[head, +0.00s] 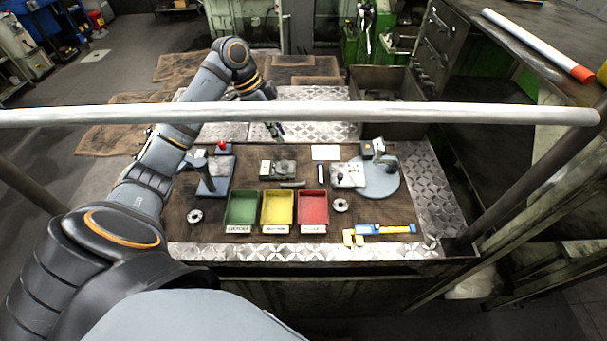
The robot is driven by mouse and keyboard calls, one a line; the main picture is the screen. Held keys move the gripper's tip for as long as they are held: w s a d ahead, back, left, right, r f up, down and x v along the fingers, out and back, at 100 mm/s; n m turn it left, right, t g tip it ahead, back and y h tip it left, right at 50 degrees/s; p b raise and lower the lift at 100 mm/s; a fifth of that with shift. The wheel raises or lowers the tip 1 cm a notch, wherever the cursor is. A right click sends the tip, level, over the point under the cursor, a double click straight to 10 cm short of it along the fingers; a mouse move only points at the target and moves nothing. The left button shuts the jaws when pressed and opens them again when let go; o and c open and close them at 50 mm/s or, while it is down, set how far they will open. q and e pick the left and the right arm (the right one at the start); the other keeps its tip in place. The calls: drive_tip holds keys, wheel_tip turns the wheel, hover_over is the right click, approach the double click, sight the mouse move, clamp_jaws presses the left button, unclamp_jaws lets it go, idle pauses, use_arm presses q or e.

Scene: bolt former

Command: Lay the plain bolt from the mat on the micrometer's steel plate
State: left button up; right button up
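A small grey rod-like piece, which looks like the plain bolt (292,184), lies on the brown mat (190,232) behind the yellow tray. My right gripper is not in view.
Green (242,207), yellow (277,207) and red (313,207) trays stand at the front. A stand with a flat plate (215,180) is left; a pale plate (347,181) and a round-based device (382,185) are right. A white rail (330,115) crosses the view.

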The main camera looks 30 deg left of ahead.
use_arm(q)
wheel_tip(320, 180, down, 7)
drive_tip(key=s+b, duration=0.1)
drive_tip(key=b, duration=0.6)
approach(294, 184)
drive_tip(key=shift+w+d+f, duration=0.2)
drive_tip(key=shift+d+f, duration=0.1)
drive_tip(key=shift+f, duration=0.15)
drive_tip(key=shift+w+d+f, duration=0.15)
drive_tip(key=shift+d+f, duration=0.15)
drive_tip(key=shift+f, duration=0.15)
drive_tip(key=shift+w+d+f, duration=0.1)
drive_tip(key=shift+w+f, duration=0.1)
drive_tip(key=shift+f, duration=0.3)
drive_tip(key=shift+s+f, duration=0.1)
drive_tip(key=shift+f, duration=0.05)
drive_tip(key=x, duration=0.1)
drive_tip(key=p+x, duration=0.1)
drive_tip(key=x, duration=0.2)
drive_tip(key=shift+s+p, duration=0.25)
drive_tip(key=shift+p, duration=0.05)
drive_tip(key=shift+w+f, duration=0.15)
drive_tip(key=shift+f, duration=0.3)
clamp_jaws()
